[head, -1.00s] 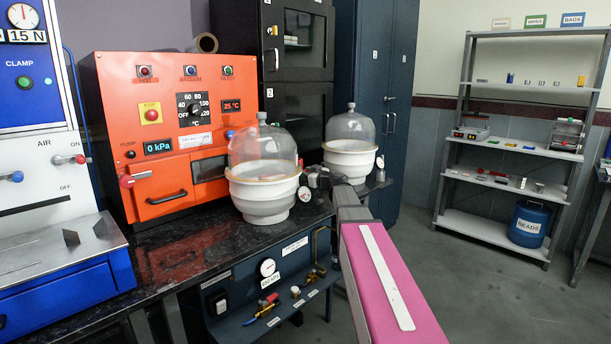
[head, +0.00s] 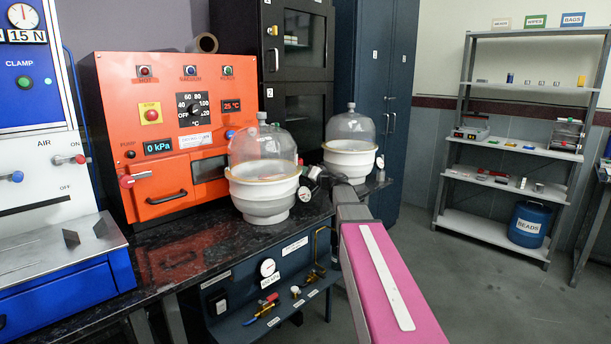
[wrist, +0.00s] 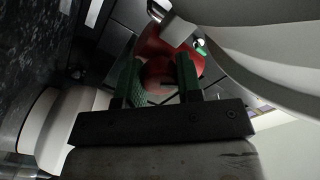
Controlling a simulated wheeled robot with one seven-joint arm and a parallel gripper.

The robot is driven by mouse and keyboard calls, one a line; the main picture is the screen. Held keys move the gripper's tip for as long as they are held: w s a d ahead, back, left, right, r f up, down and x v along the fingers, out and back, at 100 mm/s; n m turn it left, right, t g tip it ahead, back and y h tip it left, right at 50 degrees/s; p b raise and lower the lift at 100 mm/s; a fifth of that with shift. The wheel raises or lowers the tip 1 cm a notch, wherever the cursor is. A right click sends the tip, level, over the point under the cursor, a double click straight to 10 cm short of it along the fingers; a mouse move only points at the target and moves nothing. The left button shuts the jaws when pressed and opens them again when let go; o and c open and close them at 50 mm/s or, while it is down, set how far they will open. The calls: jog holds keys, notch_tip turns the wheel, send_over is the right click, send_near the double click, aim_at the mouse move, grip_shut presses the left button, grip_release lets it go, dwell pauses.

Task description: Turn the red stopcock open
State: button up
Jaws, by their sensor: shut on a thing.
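The red stopcock (wrist: 165,42) shows in the wrist view, straight ahead of my gripper (wrist: 160,70). My gripper's two green-padded fingers stand on either side of its red part and are shut on it. The exact contact is dark and partly hidden by the fingers. In the head view, my arm reaches to the right side of the front desiccator (head: 265,187), which has a clear dome on a white bowl. My gripper is small and dark there, and the stopcock is hard to make out.
A second desiccator (head: 349,160) stands close behind my wrist. The orange oven (head: 110,95), its display reading 0 kPa, stands to the left. A panel with a gauge and valves (head: 270,285) hangs below the black bench (head: 190,250). Open floor lies to the right, before the shelf rack (head: 490,220).

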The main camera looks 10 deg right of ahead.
jog(key=m, duration=0.3)
jog(key=shift+m, duration=2)
jog(key=o, duration=0.9)
jog(key=v, duration=1.1)
